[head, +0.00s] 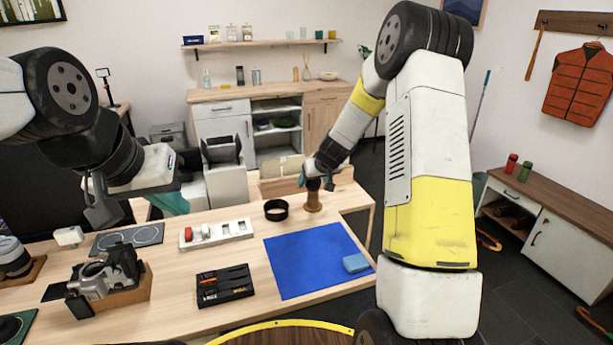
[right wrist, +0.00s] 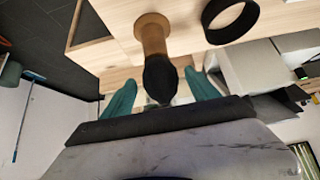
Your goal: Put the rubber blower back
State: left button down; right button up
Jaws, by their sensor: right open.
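A brown, flared-base upright piece (head: 314,202) with a dark rounded top stands on the table; it is likely the rubber blower, but I cannot be sure. In the right wrist view its dark top (right wrist: 160,80) lies between the two teal fingers of my right gripper (right wrist: 160,76), with gaps on both sides. My right gripper (head: 316,182) is open around the top. A black ring (head: 276,210) stands just left of the piece; it also shows in the right wrist view (right wrist: 228,18). My left gripper (head: 168,202) hangs over the table's left side, its fingers partly hidden.
A blue mat (head: 310,262) with a light-blue block (head: 356,263) lies in front. A white tray (head: 217,233) with a red item, a black case (head: 225,286) and a camera (head: 100,280) on a wooden stand are to the left. A wooden box (head: 280,185) is behind.

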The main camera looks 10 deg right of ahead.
jog(key=s+a+r+y, duration=0.1)
jog(key=s+a+r, duration=0.1)
jog(key=s+r, duration=1.7)
jog(key=s+d+r+m+g, duration=0.1)
jog(key=s+r, duration=0.1)
jog(key=s, duration=1.8)
jog(key=shift+s+m+g, duration=0.3)
jog(key=shift+r, duration=0.15)
